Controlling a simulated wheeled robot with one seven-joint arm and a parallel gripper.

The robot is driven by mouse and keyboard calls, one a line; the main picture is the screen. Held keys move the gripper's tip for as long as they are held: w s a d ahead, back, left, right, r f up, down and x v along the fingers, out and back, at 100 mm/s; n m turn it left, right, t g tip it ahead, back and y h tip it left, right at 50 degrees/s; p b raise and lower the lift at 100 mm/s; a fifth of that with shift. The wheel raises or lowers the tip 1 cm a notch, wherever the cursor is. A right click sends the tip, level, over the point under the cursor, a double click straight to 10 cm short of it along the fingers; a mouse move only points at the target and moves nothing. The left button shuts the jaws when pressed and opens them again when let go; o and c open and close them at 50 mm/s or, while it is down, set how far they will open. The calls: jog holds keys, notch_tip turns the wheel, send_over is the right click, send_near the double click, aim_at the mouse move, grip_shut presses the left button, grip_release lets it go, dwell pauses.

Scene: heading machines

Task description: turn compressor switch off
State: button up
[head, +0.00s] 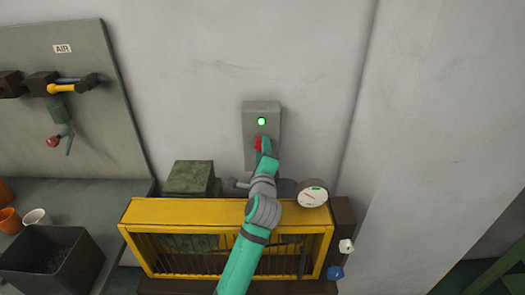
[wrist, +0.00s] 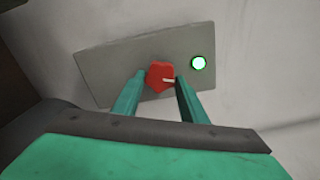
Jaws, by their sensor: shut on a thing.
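The compressor switch is a red knob (wrist: 161,76) on a grey wall plate (wrist: 100,66). In the head view the red knob (head: 258,143) shows low on the plate (head: 253,112), partly hidden by my gripper (head: 264,146). A green lamp (head: 262,121) above the knob is lit, and it also glows in the wrist view (wrist: 199,63). In the wrist view my gripper (wrist: 156,88) has one finger on each side of the knob and is shut on it. A pale mark on the knob points toward the lamp side.
Below the plate stands a yellow-framed compressor cage (head: 150,212) with a round gauge (head: 312,194). A pegboard (head: 100,130) with an AIR label hangs at left above a bench (head: 100,190). A dark bin (head: 50,258) and cups (head: 37,217) sit there. The wall right of the plate is bare.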

jog(key=shift+n, duration=1.9)
jog(key=shift+a, duration=0.1)
jog(key=o, duration=1)
jog(key=shift+o, duration=0.2)
jog(key=shift+s, duration=0.1)
jog(key=s, duration=1)
jog(key=shift+s, duration=0.35)
